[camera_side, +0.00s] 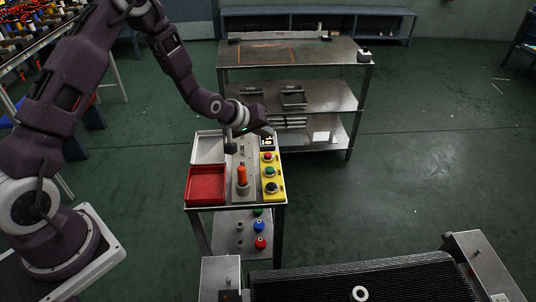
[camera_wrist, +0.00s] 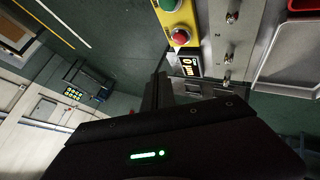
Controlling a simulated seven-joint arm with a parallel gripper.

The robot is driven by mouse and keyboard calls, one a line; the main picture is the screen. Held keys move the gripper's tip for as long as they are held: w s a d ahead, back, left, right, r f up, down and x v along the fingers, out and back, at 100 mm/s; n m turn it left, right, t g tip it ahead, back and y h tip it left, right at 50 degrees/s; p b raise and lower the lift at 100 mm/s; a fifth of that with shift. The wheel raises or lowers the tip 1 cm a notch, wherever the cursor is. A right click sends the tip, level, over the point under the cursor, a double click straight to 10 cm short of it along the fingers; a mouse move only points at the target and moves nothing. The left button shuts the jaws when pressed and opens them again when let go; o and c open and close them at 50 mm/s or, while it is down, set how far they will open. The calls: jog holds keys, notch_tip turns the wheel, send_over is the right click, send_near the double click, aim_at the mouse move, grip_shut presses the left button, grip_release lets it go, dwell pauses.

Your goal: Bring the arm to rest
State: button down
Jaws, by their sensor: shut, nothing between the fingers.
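My arm reaches from the left of the side view over a small metal stand. My gripper (camera_side: 268,130) is above the back part of this stand, small and dark there, and apart from the trays. In the wrist view the fingers of my gripper (camera_wrist: 159,88) are together, with nothing held between them. They point toward a small black-and-white display beside the yellow button box. The exact gap between the fingertips and the display is hard to judge.
The stand (camera_side: 236,208) carries a red tray (camera_side: 206,184), a white tray (camera_side: 208,148), an orange-handled piece (camera_side: 242,174) and the yellow button box (camera_side: 277,179). A metal shelf table (camera_side: 330,55) stands behind. A ribbed conveyor (camera_side: 400,282) is in front. Open floor lies right.

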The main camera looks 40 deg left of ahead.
dwell(0.4)
jog(key=s+d+r+m+g, duration=0.1)
jog(key=s+r+m, duration=0.1)
jog(key=s+r, duration=0.55)
jog(key=s+d+r+m, duration=0.15)
jog(key=s+r, duration=0.25)
jog(key=r, duration=0.6)
jog(key=s+d+r+m+g, duration=0.1)
jog(key=s+r+m, duration=0.1)
jog(key=s, duration=1.1)
jog(key=s+r+m+g, duration=0.1)
jog(key=s+r+m, duration=0.2)
jog(key=s, duration=1)
jog(key=shift+s+d+r+g, duration=0.25)
jog(key=shift+d+r+g, duration=0.05)
jog(key=shift+d+r, duration=0.1)
